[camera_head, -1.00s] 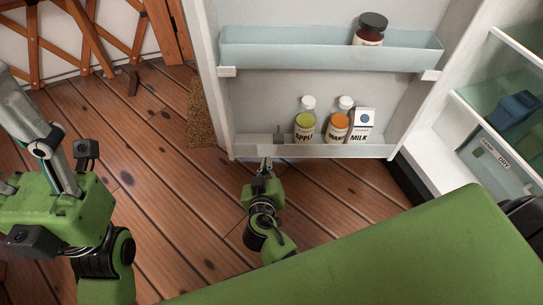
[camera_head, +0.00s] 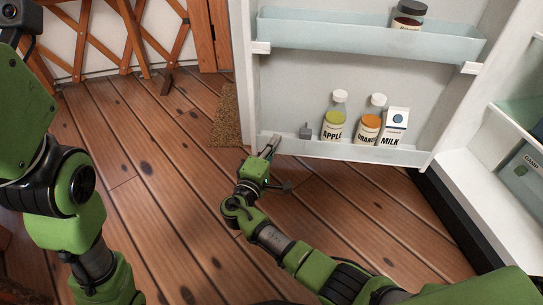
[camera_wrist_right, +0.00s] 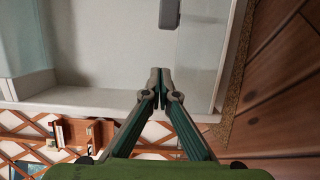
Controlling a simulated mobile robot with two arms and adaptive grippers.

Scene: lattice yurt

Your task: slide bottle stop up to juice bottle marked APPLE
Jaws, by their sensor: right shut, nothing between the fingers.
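The bottle stop (camera_head: 305,131), a small grey block with a thin upright tab, sits in the lower door shelf (camera_head: 350,152). The juice bottle marked APPLE (camera_head: 333,118) has a white cap and yellow-green label, and stands upright just right of the stop with a small gap. My right gripper (camera_head: 273,141) is shut and empty, at the left end of the shelf, left of the stop and apart from it. In the right wrist view its closed fingertips (camera_wrist_right: 160,75) point toward the dark grey stop (camera_wrist_right: 169,14) at the top edge. My left gripper is out of view.
An orange juice bottle (camera_head: 369,122) and a MILK carton (camera_head: 394,127) stand right of APPLE. The upper door shelf (camera_head: 350,38) holds a dark-lidded jar (camera_head: 408,16). The open fridge interior is at the right. The wooden floor in front is clear.

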